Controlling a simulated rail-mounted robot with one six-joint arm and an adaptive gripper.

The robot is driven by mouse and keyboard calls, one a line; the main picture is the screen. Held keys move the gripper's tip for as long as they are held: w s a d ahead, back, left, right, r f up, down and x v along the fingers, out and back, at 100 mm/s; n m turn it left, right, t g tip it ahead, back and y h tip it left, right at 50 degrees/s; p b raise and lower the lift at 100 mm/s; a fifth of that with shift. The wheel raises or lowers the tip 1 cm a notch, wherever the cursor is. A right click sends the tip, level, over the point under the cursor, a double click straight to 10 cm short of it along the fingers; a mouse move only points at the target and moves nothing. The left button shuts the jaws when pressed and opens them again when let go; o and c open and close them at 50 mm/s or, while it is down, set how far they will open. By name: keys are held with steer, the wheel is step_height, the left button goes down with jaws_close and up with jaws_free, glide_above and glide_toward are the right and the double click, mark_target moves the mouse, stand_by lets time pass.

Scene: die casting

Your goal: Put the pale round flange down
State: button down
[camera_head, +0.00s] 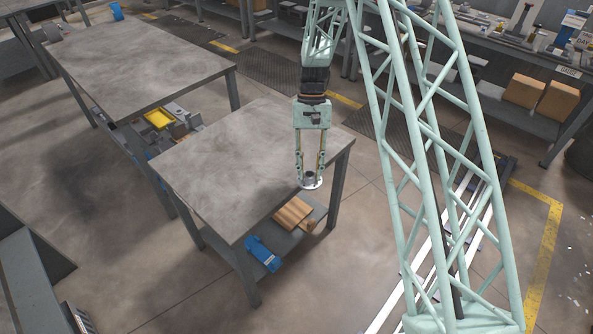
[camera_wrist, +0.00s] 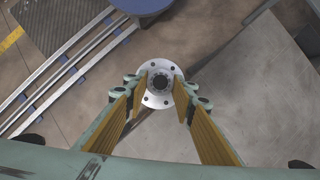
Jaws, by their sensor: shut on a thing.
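The pale round flange (camera_head: 311,181) is held at the fingertips of my gripper (camera_head: 311,172). In the wrist view the flange (camera_wrist: 158,84) shows as a light disc with bolt holes and a dark centre hole, between the two yellow-padded fingers of my gripper (camera_wrist: 160,90). The fingers are shut on its raised hub. In the head view the flange is at the right part of the near grey table (camera_head: 240,160), close to its right edge. I cannot tell whether it touches the tabletop or hangs just above or beside it.
The near tabletop is bare to the left of the flange. Its lower shelf holds a wooden block (camera_head: 293,213) and a blue item (camera_head: 263,253). A second bare table (camera_head: 140,65) stands behind left. A yellow tray (camera_head: 159,118) lies among parts below it. Floor rails (camera_wrist: 65,70) run beside.

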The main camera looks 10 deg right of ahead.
steer(key=shift+d+r+n+h, duration=0.15)
steer(key=shift+d+n+h, duration=0.1)
steer(key=shift+d+n, duration=0.45)
steer(key=shift+d+r+n+h, duration=0.1)
steer(key=shift+d+n+h, duration=0.15)
steer(key=shift+d+n, duration=0.45)
steer(key=shift+d, duration=0.2)
